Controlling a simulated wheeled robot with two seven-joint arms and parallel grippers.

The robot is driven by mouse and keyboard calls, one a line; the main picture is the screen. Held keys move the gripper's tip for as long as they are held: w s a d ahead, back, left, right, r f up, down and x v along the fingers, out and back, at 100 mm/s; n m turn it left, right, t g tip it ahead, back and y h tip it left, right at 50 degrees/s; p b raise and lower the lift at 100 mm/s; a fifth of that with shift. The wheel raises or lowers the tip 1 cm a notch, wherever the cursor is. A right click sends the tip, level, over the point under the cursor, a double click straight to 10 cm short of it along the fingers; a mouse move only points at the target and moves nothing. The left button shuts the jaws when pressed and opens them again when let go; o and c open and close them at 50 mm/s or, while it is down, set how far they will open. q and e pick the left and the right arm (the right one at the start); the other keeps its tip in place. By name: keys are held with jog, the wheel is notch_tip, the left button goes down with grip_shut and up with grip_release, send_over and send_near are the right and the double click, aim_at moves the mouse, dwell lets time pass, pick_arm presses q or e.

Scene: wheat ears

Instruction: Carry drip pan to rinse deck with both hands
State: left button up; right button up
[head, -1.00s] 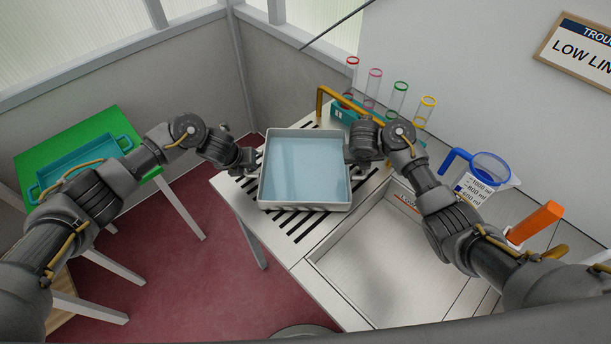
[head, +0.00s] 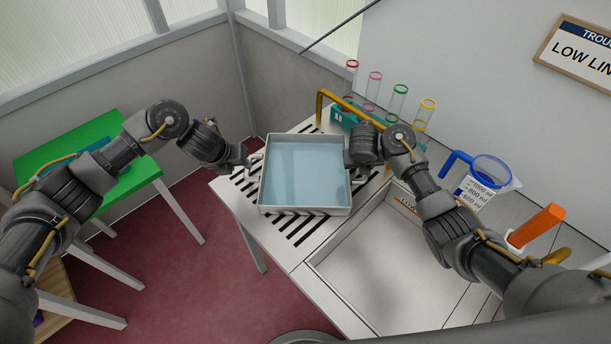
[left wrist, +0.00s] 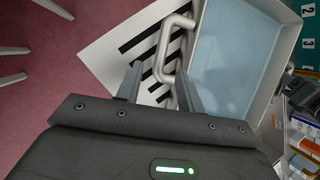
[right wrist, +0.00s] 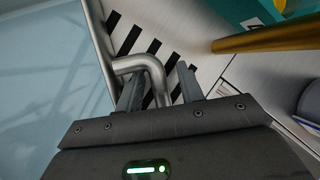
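The drip pan (head: 304,210), a pale square pan with light blue inside, sits over the slotted rinse deck (head: 235,195). It has a bar handle on its left and right sides. My left gripper (head: 247,159) is at the left handle; in the left wrist view (left wrist: 160,80) its fingers are apart, with the handle (left wrist: 167,50) at and just beyond the tips. My right gripper (head: 350,160) is at the right handle; in the right wrist view (right wrist: 160,80) its fingers are apart, with the handle (right wrist: 155,72) reaching between them.
A test tube rack (head: 340,114) and a yellow-brown bar (head: 319,105) stand behind the pan. A sink basin (head: 370,270) lies at front right, with a blue-handled jug (head: 490,170) and an orange object (head: 538,222) beyond. A green table (head: 50,150) stands at left.

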jog(key=shift+s+a+r, duration=0.2)
jog(key=shift+a+r, duration=0.1)
jog(key=shift+r, duration=0.25)
pick_arm(q)
jog(key=v, duration=0.5)
jog(key=shift+s+a, duration=0.1)
pick_arm(e)
jog(key=v, duration=1)
jog(key=shift+s+r, duration=0.2)
jog(key=shift+r, duration=0.15)
jog(key=shift+d, duration=0.1)
pick_arm(q)
jog(key=shift+r, duration=0.1)
